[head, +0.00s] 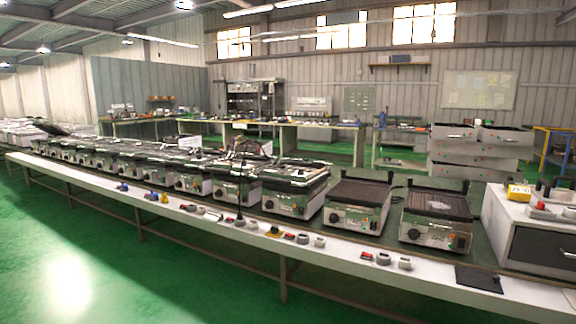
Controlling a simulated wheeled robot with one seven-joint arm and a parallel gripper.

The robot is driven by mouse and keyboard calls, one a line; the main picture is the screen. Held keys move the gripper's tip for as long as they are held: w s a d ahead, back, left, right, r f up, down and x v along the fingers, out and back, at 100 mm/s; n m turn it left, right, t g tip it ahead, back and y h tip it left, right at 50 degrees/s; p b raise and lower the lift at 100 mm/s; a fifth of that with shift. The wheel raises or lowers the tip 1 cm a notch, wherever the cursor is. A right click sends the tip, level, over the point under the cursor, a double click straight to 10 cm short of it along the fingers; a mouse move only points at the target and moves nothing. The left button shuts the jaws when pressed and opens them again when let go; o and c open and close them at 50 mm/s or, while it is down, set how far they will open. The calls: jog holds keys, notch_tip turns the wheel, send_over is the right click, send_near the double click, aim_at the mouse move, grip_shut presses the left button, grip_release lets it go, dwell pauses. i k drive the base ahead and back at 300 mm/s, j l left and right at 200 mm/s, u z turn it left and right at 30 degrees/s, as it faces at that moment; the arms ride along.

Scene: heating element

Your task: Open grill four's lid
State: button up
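A long row of contact grills stands on the workbench, running from the right into the far left. The nearest grill (437,218) and the one beside it (357,203) show dark ribbed plates with no lid over them. The third from the right (292,188) has a dark lid lying over its silver body. The fourth from the right (237,182) is partly hidden behind its neighbour, with dark parts and cables around its top. Farther grills (192,178) appear covered and small. I cannot read any numbers, so which one is grill four is unclear. My gripper is not in view.
The bench's white front ledge (335,255) carries small loose parts and a black pad (479,278). A white cabinet (530,232) stands at the right end, stacked drawers (477,150) behind. The green floor (120,265) in front is clear.

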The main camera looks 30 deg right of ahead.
aim_at(254, 164)
jog(key=z, duration=0.3)
jog(key=i+j, duration=0.2)
jog(key=i, duration=0.35)
jog(key=i+j, duration=0.2)
jog(key=i, duration=0.35)
jog(key=i+j, duration=0.15)
jog(key=i, duration=0.4)
jog(key=i+j, duration=0.2)
jog(key=i, duration=0.4)
jog(key=i+j, duration=0.2)
jog(key=i, duration=0.35)
jog(key=i+j, duration=0.2)
jog(key=i, duration=0.35)
jog(key=i+j, duration=0.2)
jog(key=i, duration=0.35)
jog(key=u, duration=0.05)
